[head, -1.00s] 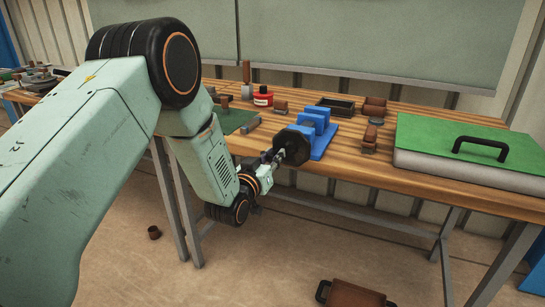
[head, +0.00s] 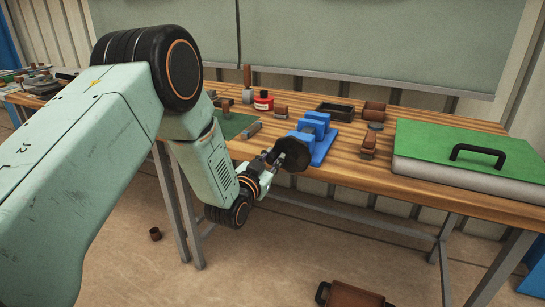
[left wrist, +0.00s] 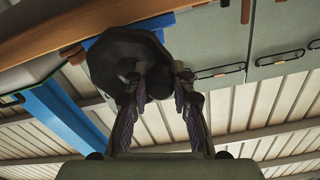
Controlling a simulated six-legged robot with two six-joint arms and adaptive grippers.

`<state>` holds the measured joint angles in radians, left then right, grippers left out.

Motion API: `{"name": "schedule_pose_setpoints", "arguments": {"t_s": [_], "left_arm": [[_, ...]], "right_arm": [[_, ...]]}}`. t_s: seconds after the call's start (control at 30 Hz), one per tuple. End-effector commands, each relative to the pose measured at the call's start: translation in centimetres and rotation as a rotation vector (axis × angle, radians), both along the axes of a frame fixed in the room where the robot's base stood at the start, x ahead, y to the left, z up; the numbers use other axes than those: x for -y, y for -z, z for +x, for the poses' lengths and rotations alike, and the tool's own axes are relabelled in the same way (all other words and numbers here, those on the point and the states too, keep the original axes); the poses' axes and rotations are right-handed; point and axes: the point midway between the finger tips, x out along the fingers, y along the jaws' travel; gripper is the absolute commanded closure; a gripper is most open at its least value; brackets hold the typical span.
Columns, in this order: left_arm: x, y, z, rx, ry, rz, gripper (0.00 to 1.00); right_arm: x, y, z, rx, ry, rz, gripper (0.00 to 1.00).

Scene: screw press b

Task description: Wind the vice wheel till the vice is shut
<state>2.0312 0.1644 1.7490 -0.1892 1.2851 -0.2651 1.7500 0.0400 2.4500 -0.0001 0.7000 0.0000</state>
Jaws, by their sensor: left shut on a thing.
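The blue vice (head: 322,140) stands at the front edge of the wooden workbench in the head view. Its dark round wheel (head: 295,155) faces out over that edge. My left gripper (head: 271,157) is at the left side of the wheel. In the left wrist view, the wheel (left wrist: 108,62) is a dark disc beyond the left finger. My left gripper (left wrist: 158,76) has its fingers on both sides of a dark handle (left wrist: 159,84) at the wheel and is shut on it. The gap between the vice jaws is too small to judge. My right gripper is out of view.
A green-topped case (head: 450,160) with a black handle lies to the right on the bench. A red jar (head: 263,101), a black tray (head: 335,109) and several brown pieces stand behind the vice. A brown box (head: 352,295) lies on the floor.

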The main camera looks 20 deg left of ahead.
Motion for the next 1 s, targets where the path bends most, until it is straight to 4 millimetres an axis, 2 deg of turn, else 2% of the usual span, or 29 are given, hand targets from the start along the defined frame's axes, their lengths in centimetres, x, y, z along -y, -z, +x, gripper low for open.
{"name": "schedule_pose_setpoints", "arguments": {"t_s": [0.3, 1.0], "left_arm": [[0.2, -1.4, 0.0, 0.010, 0.000, 0.302, 1.00], [1.8, -3.4, -0.1, 0.034, 0.001, 0.966, 1.00]], "right_arm": [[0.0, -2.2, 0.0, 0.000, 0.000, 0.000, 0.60], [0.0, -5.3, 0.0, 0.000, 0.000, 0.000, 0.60]]}}
